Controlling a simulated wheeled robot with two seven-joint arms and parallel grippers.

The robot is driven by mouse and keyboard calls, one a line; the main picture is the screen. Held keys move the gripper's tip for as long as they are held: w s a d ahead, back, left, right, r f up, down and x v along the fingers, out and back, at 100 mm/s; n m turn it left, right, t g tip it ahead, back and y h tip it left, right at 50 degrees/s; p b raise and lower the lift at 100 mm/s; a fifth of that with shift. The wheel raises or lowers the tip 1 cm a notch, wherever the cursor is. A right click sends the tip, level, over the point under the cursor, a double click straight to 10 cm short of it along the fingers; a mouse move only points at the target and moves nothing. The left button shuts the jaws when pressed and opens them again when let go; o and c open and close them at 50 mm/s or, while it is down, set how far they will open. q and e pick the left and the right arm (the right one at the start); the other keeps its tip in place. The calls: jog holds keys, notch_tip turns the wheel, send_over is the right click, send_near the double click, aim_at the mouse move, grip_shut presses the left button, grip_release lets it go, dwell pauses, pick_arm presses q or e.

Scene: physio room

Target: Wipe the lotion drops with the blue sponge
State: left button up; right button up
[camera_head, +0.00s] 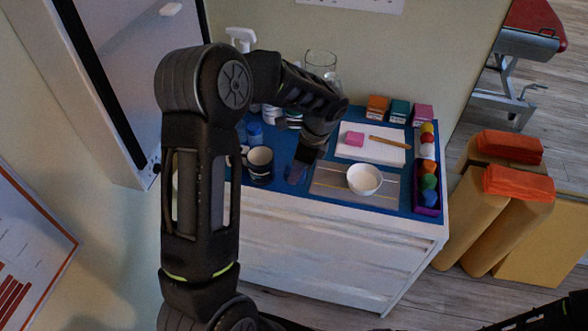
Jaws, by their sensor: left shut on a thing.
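My left gripper (303,160) reaches down over the blue top of the white cabinet, between the dark mug and the grey mat. It is shut on a small blue thing, which looks like the blue sponge (294,175). The sponge is partly hidden by the fingers, and I cannot tell whether it touches the surface. I cannot make out any lotion drops; my arm hides part of the cabinet top. My right gripper is not in view; a dark arm part shows at the bottom right.
A white bowl (364,180) sits on the grey mat (330,183). A dark mug (260,165) stands left of the gripper. Behind are a white pad (385,151) with a pink block and pencil, a glass (321,65), and small boxes. A purple tray (428,209) holds colored balls at right.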

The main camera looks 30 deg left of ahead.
pick_arm(q)
jog(key=shift+r+p, duration=0.7)
jog(key=shift+r, duration=0.65)
jog(key=shift+w, duration=0.15)
